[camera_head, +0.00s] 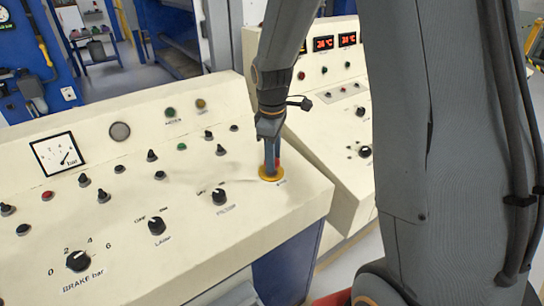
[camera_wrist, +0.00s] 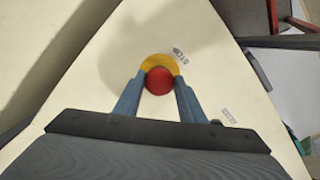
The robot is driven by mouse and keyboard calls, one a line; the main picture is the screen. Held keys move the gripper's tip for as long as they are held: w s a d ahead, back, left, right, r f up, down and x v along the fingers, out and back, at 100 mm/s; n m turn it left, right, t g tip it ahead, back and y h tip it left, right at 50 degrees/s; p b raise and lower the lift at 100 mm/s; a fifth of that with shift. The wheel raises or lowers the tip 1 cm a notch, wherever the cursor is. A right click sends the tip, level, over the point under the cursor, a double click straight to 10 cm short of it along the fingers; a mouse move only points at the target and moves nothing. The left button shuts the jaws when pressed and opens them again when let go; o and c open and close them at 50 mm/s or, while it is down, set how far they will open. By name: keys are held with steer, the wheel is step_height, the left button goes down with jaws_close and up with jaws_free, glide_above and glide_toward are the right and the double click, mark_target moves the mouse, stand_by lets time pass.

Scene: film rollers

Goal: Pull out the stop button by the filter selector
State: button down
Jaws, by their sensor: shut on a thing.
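The red stop button (camera_wrist: 159,81) sits on a yellow collar (camera_wrist: 152,62) in the wrist view, with a small label beside it. My gripper (camera_wrist: 159,85) is shut on the button, one blue-grey finger on each side. In the head view my gripper (camera_head: 271,170) points down at the yellow collar (camera_head: 271,174) near the right end of the cream panel. The fingers hide most of the button there. The filter selector (camera_head: 219,196) is a black knob to the left of the collar. I cannot tell how far the button stands out.
The cream panel (camera_head: 110,190) carries several other knobs, including the lamp selector (camera_head: 157,225) and the brake knob (camera_head: 78,261). A dial gauge (camera_head: 57,154) is at the left. A second console (camera_head: 325,115) with red displays stands behind at the right.

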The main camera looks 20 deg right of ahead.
steer(key=shift+a+r, duration=0.1)
steer(key=shift+r, duration=0.1)
steer(key=c, duration=1.2)
jaws_free()
steer(key=shift+s, duration=0.1)
steer(key=shift+o, duration=0.2)
step_height(320, 180, up, 7)
steer(key=shift+s+a+r+b, duration=0.1)
steer(key=shift+b, duration=0.75)
steer(key=shift+s+r, duration=0.1)
steer(key=shift+r, duration=0.2)
